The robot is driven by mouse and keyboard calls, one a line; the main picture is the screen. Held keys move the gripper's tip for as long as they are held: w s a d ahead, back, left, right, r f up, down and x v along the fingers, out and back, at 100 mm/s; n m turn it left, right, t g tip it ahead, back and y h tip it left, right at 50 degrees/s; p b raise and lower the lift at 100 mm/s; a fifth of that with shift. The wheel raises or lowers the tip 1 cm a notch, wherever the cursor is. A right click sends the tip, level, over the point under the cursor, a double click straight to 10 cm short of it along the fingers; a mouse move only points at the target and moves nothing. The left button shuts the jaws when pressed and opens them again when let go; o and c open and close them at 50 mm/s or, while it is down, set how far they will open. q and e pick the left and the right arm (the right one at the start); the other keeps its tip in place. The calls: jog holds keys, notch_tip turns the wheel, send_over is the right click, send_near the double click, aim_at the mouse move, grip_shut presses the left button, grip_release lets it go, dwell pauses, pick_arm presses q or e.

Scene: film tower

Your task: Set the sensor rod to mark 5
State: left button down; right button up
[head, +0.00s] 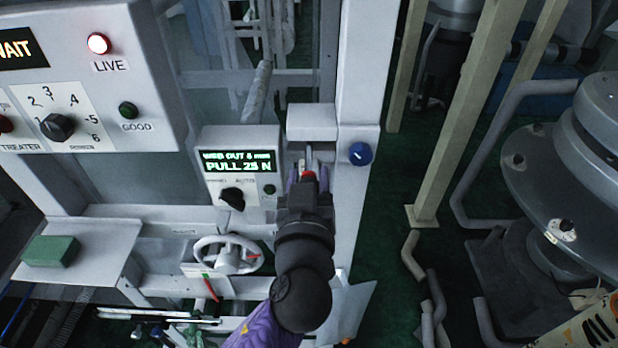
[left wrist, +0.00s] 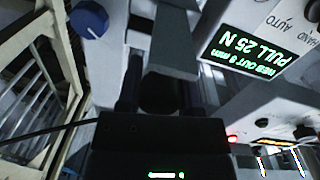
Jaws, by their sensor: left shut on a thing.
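My left gripper (head: 307,182) reaches up to the grey sensor block (head: 312,122) on the white post and is shut just below it. In the left wrist view the fingers close around a dark round end (left wrist: 160,95), which I take to be the sensor rod's. A small red part shows by the fingertips in the head view. The rod's scale and marks are hidden. A blue knob (head: 360,153) sits right of the block, apart from the gripper; it also shows in the left wrist view (left wrist: 88,20). My right gripper is out of view.
A handwheel (head: 228,255) and a shelf with a green block (head: 50,251) lie lower left. A beige post (head: 466,115) and grey machinery stand right.

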aim_at(309, 156)
pick_arm(q)
jog(key=w+b, duration=0.1)
jog(key=w, duration=0.3)
jog(key=shift+c, duration=1.3)
grip_release()
